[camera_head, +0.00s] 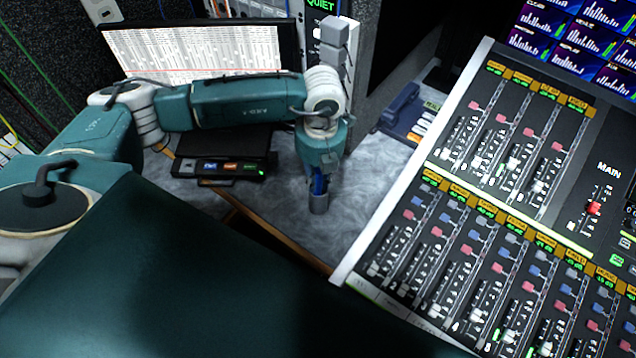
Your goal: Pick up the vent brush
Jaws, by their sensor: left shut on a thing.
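My left gripper (318,203) points down just above or at the grey desk surface, between the black button box and the mixing console. It is shut on a small blue thing (319,184), which I take to be the vent brush. Only a bit of blue shows at the fingers; the rest is hidden by the gripper, so its shape and tilt cannot be told. I cannot tell whether it touches the desk. My right gripper is not in view.
The large mixing console (352,262) fills the right side, its raised edge close to my left gripper. A black box with lit buttons (222,168) lies to the left, below a monitor (200,50). A blue-grey telephone-like device (402,112) stands behind. Bare desk (290,222) surrounds the gripper.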

